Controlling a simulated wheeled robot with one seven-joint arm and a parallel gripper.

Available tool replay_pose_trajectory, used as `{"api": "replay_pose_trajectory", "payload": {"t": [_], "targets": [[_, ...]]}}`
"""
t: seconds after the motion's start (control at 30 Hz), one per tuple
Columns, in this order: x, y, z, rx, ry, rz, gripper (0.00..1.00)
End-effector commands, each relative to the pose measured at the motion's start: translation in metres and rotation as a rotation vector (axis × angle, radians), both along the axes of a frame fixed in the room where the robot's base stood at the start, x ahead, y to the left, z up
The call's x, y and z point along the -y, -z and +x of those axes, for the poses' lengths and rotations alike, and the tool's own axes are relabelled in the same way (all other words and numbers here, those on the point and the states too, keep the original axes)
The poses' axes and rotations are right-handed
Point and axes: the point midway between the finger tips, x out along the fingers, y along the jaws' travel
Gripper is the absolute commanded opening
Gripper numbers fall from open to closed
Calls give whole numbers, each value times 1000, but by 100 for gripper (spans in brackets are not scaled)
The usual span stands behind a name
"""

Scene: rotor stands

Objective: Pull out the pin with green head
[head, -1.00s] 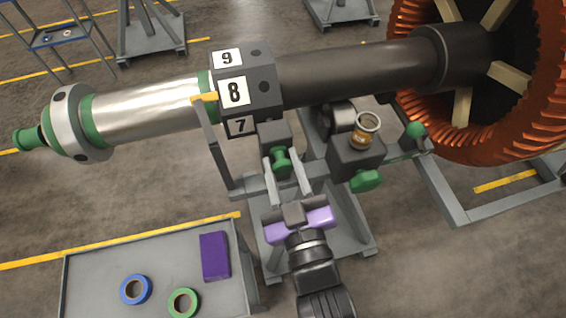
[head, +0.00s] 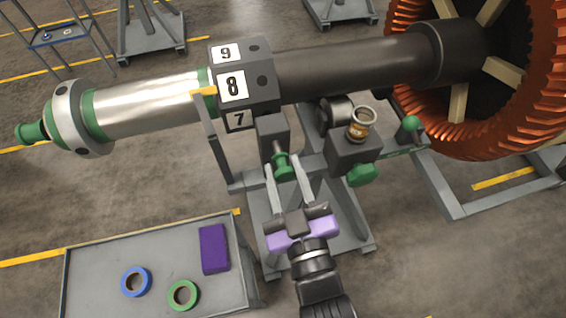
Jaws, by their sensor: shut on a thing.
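The pin with the green head (head: 283,167) points toward me from a grey block (head: 271,128) below the numbered hub. My gripper (head: 283,170) is shut on the green head, one finger on each side. The pin's inner end is hidden, so I cannot tell whether it is still inside the block. The hub (head: 260,86) shows faces labelled 9, 8 and 7, with 8 facing me.
A yellow-tipped grey pointer (head: 208,125) stands left of the gripper. A green knob (head: 361,174) and a brass-banded cup (head: 361,124) are close on the right. A grey cart (head: 100,290) at lower left carries two tape rolls and a purple box.

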Motion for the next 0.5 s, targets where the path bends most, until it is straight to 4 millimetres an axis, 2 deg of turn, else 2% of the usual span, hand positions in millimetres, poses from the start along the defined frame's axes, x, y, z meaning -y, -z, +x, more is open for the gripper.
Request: {"api": "replay_pose_trajectory", "payload": {"t": [0.27, 0.3, 0.4, 0.5], "targets": [[0, 0, -4, -1, -1, 1, 0], [0, 0, -4, -1, -1, 1, 37], [1, 0, -3, -1, -1, 0, 56], [1, 0, -3, 0, -1, 0, 57]]}}
